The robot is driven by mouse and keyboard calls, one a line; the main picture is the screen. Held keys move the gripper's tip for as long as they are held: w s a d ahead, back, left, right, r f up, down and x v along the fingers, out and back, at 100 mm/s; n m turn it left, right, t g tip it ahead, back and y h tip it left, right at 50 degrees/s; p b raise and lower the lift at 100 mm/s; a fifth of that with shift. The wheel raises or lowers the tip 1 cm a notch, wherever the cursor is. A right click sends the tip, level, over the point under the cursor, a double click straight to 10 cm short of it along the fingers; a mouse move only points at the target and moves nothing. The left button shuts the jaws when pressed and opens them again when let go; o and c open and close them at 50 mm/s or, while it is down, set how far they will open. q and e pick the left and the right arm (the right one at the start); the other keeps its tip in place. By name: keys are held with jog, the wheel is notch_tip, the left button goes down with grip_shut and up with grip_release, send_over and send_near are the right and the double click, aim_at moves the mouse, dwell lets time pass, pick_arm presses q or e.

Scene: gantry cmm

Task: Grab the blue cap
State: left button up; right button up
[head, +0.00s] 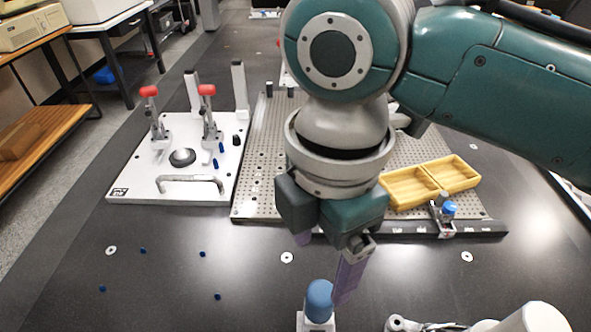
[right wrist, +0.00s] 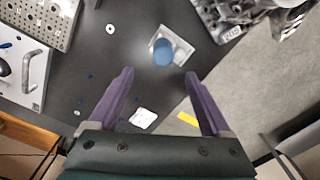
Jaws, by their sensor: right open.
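The blue cap (head: 319,298) is a rounded dome on a small white base (head: 303,324) at the bottom of the head view. In the right wrist view the blue cap (right wrist: 162,52) sits on its pale square base (right wrist: 184,50), just past the fingertips and roughly centred between them. My right gripper (head: 323,272) points down with purple fingers, close to the cap in the head view. It also shows in the right wrist view (right wrist: 159,75), open with nothing between its fingers. My left gripper is not in view.
A perforated plate (head: 262,160) holds a yellow tray (head: 425,183) and a small blue-topped fixture (head: 448,209). A white plate (head: 130,185) with red-handled clamps stands left. Washers and small blue pieces lie on the dark table. Metal parts (head: 400,324) are at the bottom right.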

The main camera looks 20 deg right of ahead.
aim_at(322, 291)
notch_tip(322, 291, down, 5)
jog(key=shift+d+f+b, duration=0.1)
jog(key=shift+f+b, duration=0.05)
jog(key=shift+b, duration=0.35)
jog(key=f, duration=0.2)
jog(key=f+b, duration=0.1)
jog(key=f, duration=0.2)
jog(key=shift+s+d, duration=0.15)
jog(key=shift+s, duration=0.05)
jog(key=shift+c, duration=0.3)
jog(key=c, duration=0.3)
grip_shut()
